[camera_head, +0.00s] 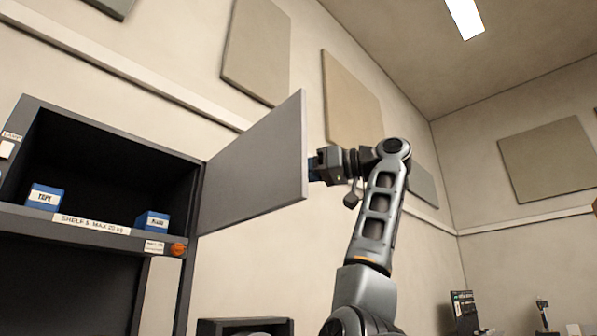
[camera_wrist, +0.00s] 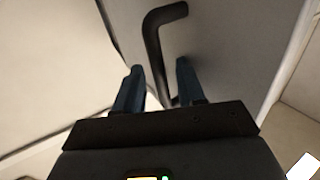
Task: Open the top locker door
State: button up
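The top locker door (camera_head: 255,165), a flat grey panel, stands swung wide open, hinged on the right side of the dark locker (camera_head: 190,195). My gripper (camera_head: 312,168) is at the door's free edge, on its outer side; the door hides most of the fingers. In the wrist view, the black bent handle (camera_wrist: 155,50) stands on the door's outer face (camera_wrist: 225,45). The two blue fingers of my gripper (camera_wrist: 160,66) are apart, with the handle's lower part between them and gaps beside it. The gripper looks open around the handle.
Inside the locker, a blue box labelled tape (camera_head: 44,198) and another blue box (camera_head: 151,221) sit on the shelf (camera_head: 60,222). An orange knob (camera_head: 178,250) is on the frame below. A dark open box (camera_head: 245,327) stands lower down. The air right of the door is clear apart from my arm.

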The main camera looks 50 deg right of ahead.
jog(key=b+v, duration=0.2)
jog(key=v, duration=0.5)
jog(key=shift+s, duration=0.35)
jog(key=shift+d, duration=0.2)
dwell(0.3)
